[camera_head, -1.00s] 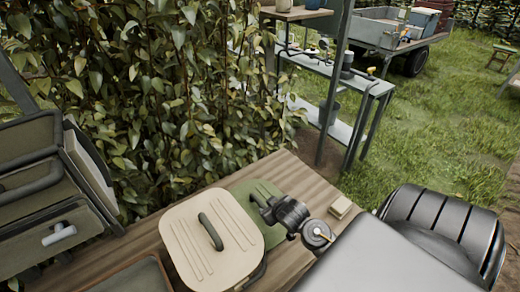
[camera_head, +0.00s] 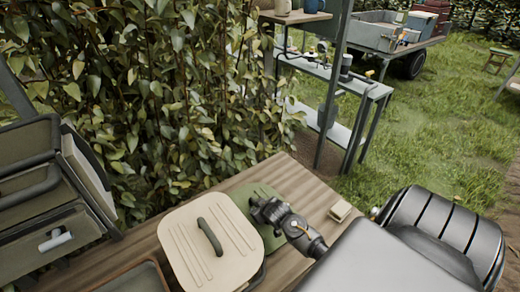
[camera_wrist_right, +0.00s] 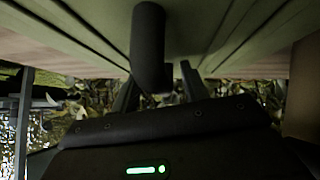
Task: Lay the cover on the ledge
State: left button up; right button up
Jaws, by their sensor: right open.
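A green ribbed cover (camera_head: 266,238) lies on the wooden ledge (camera_head: 310,178), partly hidden behind a cream cover and my gripper. My right gripper (camera_head: 262,211) is over the green cover. In the right wrist view the ribbed green surface (camera_wrist_right: 225,30) and a dark bar handle (camera_wrist_right: 148,45) are close in front of the gripper. The open fingers (camera_wrist_right: 158,88) appear on both sides of the handle's end; whether they touch it I cannot tell. The cream cover (camera_head: 185,247) with its dark handle (camera_head: 210,237) sits nearer me. My left gripper is not in view.
A small tan block (camera_head: 340,210) lies on the ledge right of my gripper. A brown-rimmed tray (camera_head: 146,275) is at the near left, beside a dark green case (camera_head: 35,190). A leafy hedge (camera_head: 150,90) stands behind. A metal shelf (camera_head: 350,85) stands beyond the ledge's far end.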

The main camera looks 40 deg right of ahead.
grip_shut()
jog(key=shift+d+r, duration=0.1)
jog(key=shift+r, duration=0.05)
dwell(0.4)
jog(key=shift+d+r, duration=0.15)
jog(key=shift+r, duration=0.1)
notch_tip(320, 180, up, 6)
jog(key=shift+r, duration=0.25)
jog(key=s+d+b, duration=0.2)
jog(key=d, duration=1.7)
jog(key=shift+d, duration=0.2)
jog(key=shift+f, duration=0.1)
